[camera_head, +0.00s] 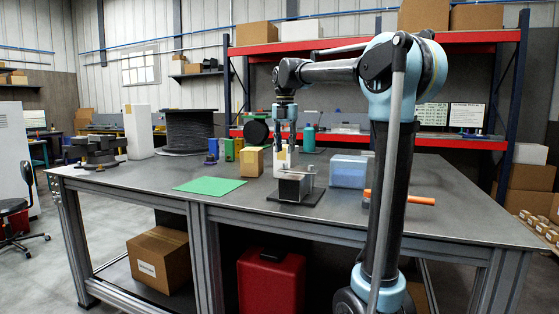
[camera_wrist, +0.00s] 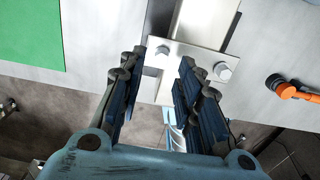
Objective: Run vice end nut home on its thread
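The grey metal vice (camera_head: 293,187) stands on a dark plate on the workbench. In the wrist view its end plate (camera_wrist: 187,58) carries two hex bolt heads (camera_wrist: 222,71). A spiral-grooved, screw-like part (camera_wrist: 174,135) shows below the plate, partly hidden by my gripper. I cannot make out the end nut for certain. My gripper (camera_wrist: 161,62) has its two dark fingers well apart, with nothing clearly held between them. In the head view my gripper (camera_head: 285,143) points down above and behind the vice, and its fingertips are hard to make out.
A green mat (camera_head: 209,186) lies left of the vice. A cardboard box (camera_head: 251,161) stands behind it. A blue-and-white bin (camera_head: 349,170) and an orange-handled tool (camera_head: 402,198) lie to the right. The front of the workbench (camera_head: 250,218) is bare.

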